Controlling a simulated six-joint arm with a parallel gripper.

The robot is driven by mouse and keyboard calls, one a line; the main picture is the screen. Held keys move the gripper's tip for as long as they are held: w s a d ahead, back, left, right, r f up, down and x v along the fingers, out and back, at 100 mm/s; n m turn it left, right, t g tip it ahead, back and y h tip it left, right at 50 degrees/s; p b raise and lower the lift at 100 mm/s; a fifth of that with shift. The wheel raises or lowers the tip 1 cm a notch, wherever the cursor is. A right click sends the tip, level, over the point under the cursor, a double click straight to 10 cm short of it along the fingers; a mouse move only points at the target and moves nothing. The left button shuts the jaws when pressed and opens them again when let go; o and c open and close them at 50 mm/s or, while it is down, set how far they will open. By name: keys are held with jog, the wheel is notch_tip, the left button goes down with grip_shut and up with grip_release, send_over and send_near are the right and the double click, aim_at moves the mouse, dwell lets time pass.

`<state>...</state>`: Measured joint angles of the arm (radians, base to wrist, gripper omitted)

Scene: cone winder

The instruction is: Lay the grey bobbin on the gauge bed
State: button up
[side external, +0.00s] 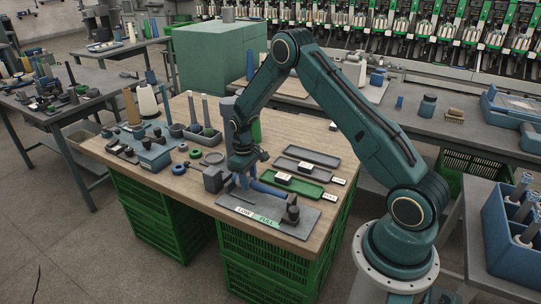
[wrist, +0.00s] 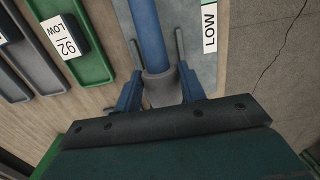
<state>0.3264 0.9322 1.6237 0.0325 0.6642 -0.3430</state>
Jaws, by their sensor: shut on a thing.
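In the wrist view a bobbin with a grey end (wrist: 161,88) and a long blue shaft (wrist: 146,34) sits between the jaws of my gripper (wrist: 161,92). In the side view my gripper (side external: 243,180) is low over the gauge bed, and the blue shaft (side external: 267,188) runs sideways to the right, roughly level. The gauge bed (side external: 238,198) is a grey plate with a LOW/FULL strip along its front. A grey block (side external: 213,179) stands at its left and a dark post (side external: 291,213) at its right. Whether the bobbin touches the bed is unclear.
Green (side external: 290,186) and grey (side external: 312,157) trays with labelled blocks lie behind the bed. Upright bobbins stand in a holder (side external: 200,135) at the back left of the wooden table. Rings and small parts lie to the left. Bare wood (side external: 177,190) shows at the front left.

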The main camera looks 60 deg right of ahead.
jog(key=shift+f, duration=1.15)
jog(key=shift+f, duration=0.2)
dwell(0.3)
jog(key=o, duration=1.5)
jog(key=shift+c, duration=0.2)
jog(key=shift+r, duration=0.15)
jog(key=shift+r, duration=3.85)
